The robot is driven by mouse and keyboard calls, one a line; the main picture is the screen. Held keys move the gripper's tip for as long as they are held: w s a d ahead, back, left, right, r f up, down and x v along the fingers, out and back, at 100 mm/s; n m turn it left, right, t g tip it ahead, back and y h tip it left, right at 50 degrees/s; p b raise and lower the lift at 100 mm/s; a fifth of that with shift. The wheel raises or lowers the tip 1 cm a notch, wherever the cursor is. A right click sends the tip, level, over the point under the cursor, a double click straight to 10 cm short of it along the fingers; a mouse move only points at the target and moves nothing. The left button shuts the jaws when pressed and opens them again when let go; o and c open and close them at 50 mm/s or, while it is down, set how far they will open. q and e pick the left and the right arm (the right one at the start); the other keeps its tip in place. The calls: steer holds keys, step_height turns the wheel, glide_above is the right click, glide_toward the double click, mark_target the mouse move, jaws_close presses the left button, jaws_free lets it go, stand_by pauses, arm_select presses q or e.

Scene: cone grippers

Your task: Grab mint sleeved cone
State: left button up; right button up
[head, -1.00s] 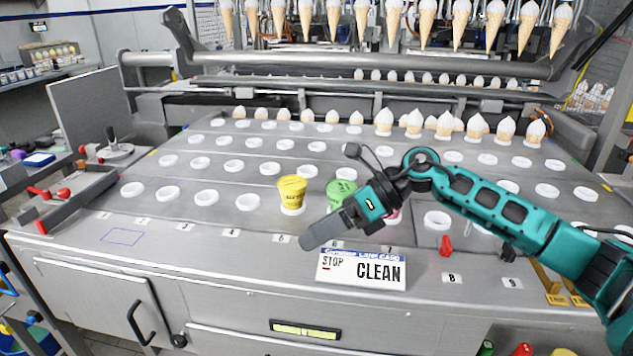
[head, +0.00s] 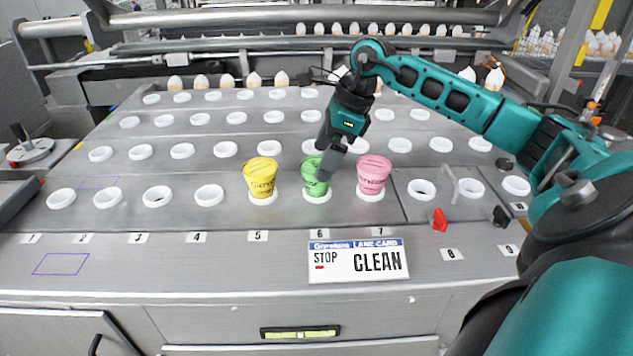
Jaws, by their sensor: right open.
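The mint sleeved cone (head: 312,184) is a green tapered cup standing upright in a white ring at lane 6. A yellow cone (head: 261,178) stands to its left at lane 5 and a pink cone (head: 373,175) to its right at lane 7. My right gripper (head: 327,164) is open and points down at the green cone. Its fingers overlap the cone's upper right side in the head view; I cannot tell whether they touch it. My left gripper is not in view.
A lane card (head: 358,261) reading STOP and CLEAN lies in front of lanes 6 and 7. Empty white rings (head: 209,194) fill the plate around the cones. A red lever (head: 440,220) stands at the right, near lane 8.

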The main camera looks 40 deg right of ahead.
mark_target(317, 195)
steer(key=x, duration=0.5)
steer(key=shift+s+a+f, duration=0.1)
steer(key=shift+a+f, duration=0.2)
steer(key=shift+a, duration=0.05)
steer(key=c, duration=1.1)
